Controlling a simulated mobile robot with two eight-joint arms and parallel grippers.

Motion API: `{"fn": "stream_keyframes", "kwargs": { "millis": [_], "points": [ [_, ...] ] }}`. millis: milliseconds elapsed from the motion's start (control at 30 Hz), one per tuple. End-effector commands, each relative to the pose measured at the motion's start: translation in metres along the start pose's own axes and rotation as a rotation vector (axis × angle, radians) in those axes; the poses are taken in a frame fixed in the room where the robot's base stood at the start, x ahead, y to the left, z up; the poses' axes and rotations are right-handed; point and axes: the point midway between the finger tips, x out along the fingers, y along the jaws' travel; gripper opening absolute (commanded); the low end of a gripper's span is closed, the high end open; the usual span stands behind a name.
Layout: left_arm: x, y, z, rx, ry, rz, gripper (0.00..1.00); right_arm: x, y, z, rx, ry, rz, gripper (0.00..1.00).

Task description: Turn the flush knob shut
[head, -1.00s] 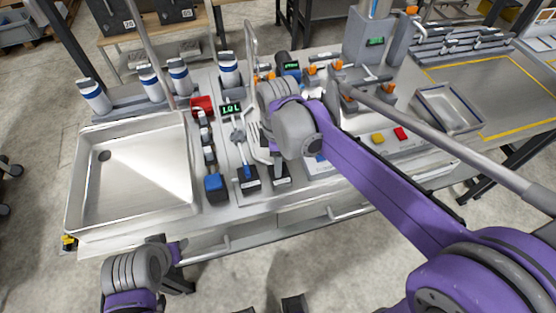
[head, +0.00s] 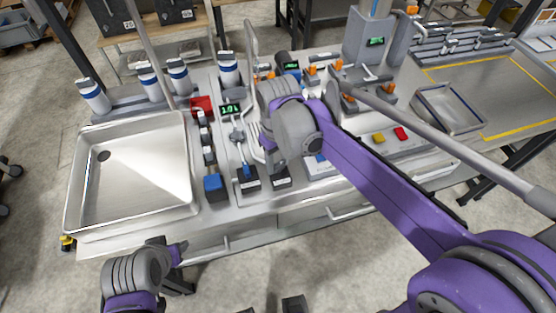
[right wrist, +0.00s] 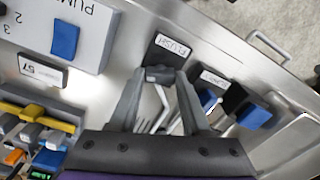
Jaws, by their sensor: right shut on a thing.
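The flush knob (right wrist: 160,75) is a dark grey handle by a black block labelled FLUSH (right wrist: 170,48) in the right wrist view. My right gripper (right wrist: 158,82) is shut on this knob, one finger on each side. In the head view the right gripper (head: 268,148) reaches down over the bench, and its wrist hides the knob. The block shows just below the wrist in the head view (head: 282,179). My left gripper (head: 180,252) hangs in front of the bench at lower left, away from the knob. Its jaw state is unclear.
Blue-handled valves (head: 214,184) stand left of the right gripper. A steel sink (head: 135,175) fills the bench's left side. A small green display (head: 230,109) stands behind the valves. A pump panel with a blue switch (right wrist: 65,40) lies beside the knob.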

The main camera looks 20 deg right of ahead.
Motion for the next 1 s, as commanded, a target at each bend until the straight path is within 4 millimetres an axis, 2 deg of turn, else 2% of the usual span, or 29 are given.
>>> {"fn": "stream_keyframes", "kwargs": {
  "millis": [200,500,1000],
  "points": [
    [0.0004,0.0000,0.0005,0.000,0.000,0.000,0.50,-0.0005,0.0003,-0.0002,0.170,0.001,0.001,0.00],
    [0.0007,0.0000,0.0007,0.000,-0.001,0.000,0.50,-0.0006,0.0003,-0.0003,0.319,0.001,0.001,0.00],
    [0.0008,0.0000,0.0008,0.000,-0.001,0.000,0.50,-0.0007,0.0004,-0.0003,0.371,0.001,0.001,0.00]
  ]
}}
